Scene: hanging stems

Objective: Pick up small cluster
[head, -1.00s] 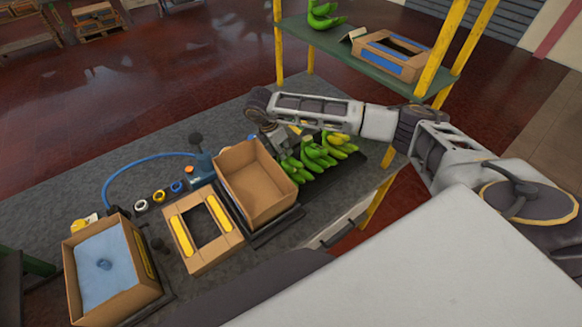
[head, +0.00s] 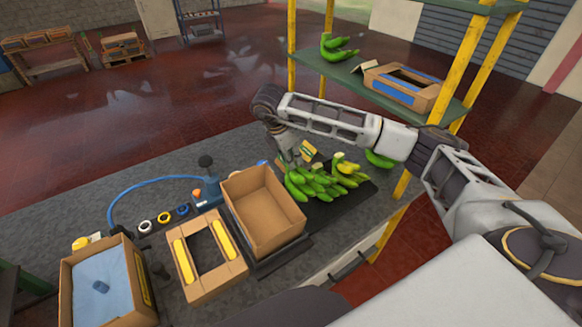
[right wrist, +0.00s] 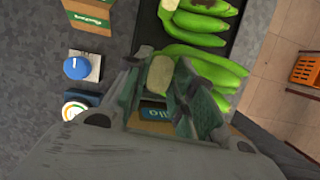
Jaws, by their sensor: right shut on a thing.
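Several green banana clusters (head: 318,184) lie close together on a black tray (head: 352,198) on the worktable, one with yellowish ends. My right gripper (head: 291,160) reaches down at the left end of the row. I cannot tell clearly whether that cluster is clear of the tray. My left gripper is not in view.
An empty open cardboard box (head: 262,205) stands left of the bananas. A flat carton with a window (head: 205,280) and a box with blue lining (head: 100,285) stand farther left. A yellow-posted shelf (head: 345,75) rises behind. The table's back left is clear.

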